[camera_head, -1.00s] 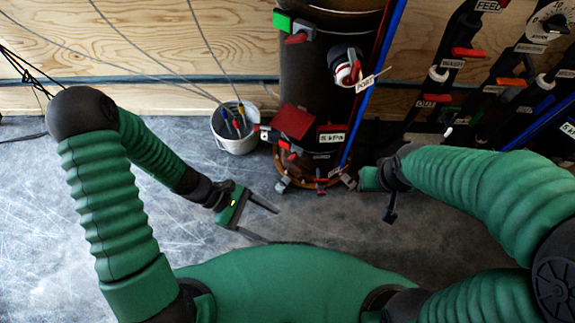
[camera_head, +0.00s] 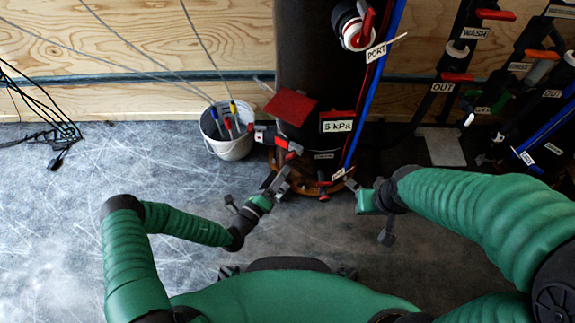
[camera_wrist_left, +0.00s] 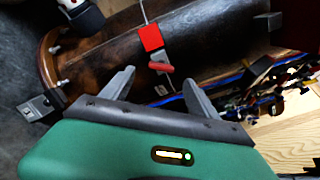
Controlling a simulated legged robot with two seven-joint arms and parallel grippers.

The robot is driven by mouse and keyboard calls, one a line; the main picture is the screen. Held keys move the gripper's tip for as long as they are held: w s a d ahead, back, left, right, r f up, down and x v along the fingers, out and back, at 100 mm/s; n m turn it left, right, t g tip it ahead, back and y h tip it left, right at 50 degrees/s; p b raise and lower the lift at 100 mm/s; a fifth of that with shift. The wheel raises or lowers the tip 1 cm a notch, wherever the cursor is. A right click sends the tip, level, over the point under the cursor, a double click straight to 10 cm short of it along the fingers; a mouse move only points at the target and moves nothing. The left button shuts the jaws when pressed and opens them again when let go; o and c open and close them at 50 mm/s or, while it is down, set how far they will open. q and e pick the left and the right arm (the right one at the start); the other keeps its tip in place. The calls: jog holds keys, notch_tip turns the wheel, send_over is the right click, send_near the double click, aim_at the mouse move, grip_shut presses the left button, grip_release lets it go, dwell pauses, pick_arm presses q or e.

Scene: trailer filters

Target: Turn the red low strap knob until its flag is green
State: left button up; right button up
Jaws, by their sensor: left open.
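The low strap flag (camera_head: 291,108) is a red plate on the lower part of the dark cylinder (camera_head: 303,60). The flag also shows red in the left wrist view (camera_wrist_left: 150,37). The red low strap knob (camera_wrist_left: 161,67) is just below it there, ahead of and between my open fingers and apart from them. In the head view, the knob (camera_head: 294,147) is small, just beyond the left fingertips. My left gripper (camera_head: 279,178) is open and empty at the cylinder's base. My right gripper (camera_head: 371,208) is right of the cylinder; its finger gap is unclear.
A white bucket (camera_head: 228,135) with coloured-handled tools stands left of the cylinder. A red-handled port (camera_head: 357,25) and a 5 kPa label (camera_head: 338,126) are on the cylinder. Labelled pipes and valves (camera_head: 456,76) fill the right side. The floor at left is clear apart from black cables.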

pick_arm(q)
jog(key=b+x, duration=0.2)
jog(key=x, duration=0.5)
jog(key=shift+b, duration=0.35)
pick_arm(e)
jog(key=x, duration=0.2)
jog(key=s+x, duration=0.1)
jog(key=shift+w+d+f, duration=0.1)
jog(key=shift+w+f, duration=0.05)
jog(key=shift+f, duration=0.35)
pick_arm(q)
jog(key=shift+s, duration=0.15)
jog(key=shift+c, duration=0.4)
jog(key=c, duration=1.3)
jog(key=shift+m+p, duration=3)
jog(key=shift+p, duration=1.8)
pick_arm(e)
jog(key=w+v, duration=0.2)
jog(key=v, duration=0.7)
jog(key=shift+r, duration=0.5)
pick_arm(q)
jog(key=shift+f, duration=0.1)
